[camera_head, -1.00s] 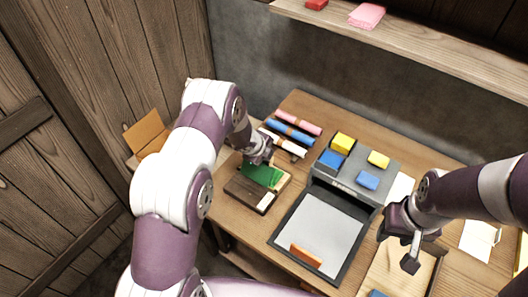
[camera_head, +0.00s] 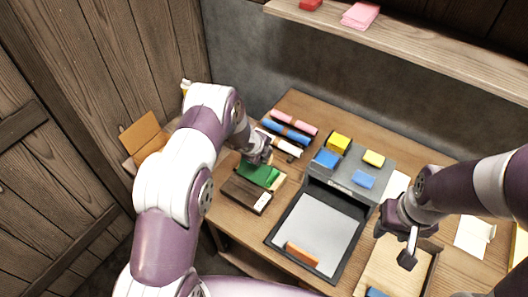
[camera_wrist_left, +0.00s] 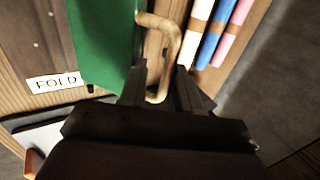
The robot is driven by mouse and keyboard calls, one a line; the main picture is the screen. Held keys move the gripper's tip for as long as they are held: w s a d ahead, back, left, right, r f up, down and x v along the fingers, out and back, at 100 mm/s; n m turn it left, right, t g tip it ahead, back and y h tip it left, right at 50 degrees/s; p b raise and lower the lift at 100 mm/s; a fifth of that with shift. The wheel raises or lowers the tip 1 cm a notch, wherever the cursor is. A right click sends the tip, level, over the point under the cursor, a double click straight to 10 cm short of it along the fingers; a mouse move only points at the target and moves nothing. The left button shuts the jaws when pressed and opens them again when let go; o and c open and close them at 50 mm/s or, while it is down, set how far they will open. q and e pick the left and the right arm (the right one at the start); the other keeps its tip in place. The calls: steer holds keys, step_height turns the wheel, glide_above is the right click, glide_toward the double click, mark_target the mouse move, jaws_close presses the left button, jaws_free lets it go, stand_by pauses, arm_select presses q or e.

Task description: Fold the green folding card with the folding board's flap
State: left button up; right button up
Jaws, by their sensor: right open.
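The green folding card (camera_head: 258,174) lies on the wooden folding board (camera_head: 244,192) at the table's left. The green card (camera_wrist_left: 103,45) also fills the upper left of the left wrist view, beside the board's "FOLD" label (camera_wrist_left: 54,82). A bent wooden handle (camera_wrist_left: 174,45) stands at the card's edge, seemingly the flap's. My left gripper (camera_head: 263,158) is at the card's far edge. In the wrist view its fingers (camera_wrist_left: 162,85) are apart, with the handle's end between them; contact is unclear. My right gripper (camera_head: 407,250) is open and empty, above the table's right side.
Pink, blue and white rolls (camera_head: 288,131) lie just behind the board. A grey stand (camera_head: 374,162) with yellow and blue blocks and a dark-framed tray (camera_head: 270,238) stand to its right. A wooden tray (camera_head: 432,274) lies below my right gripper.

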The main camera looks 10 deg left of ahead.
arm_select(q)
steer(key=v, duration=1.2)
steer(key=shift+s+r, duration=0.15)
steer(key=shift+r, duration=0.15)
steer(key=shift+o, duration=0.4)
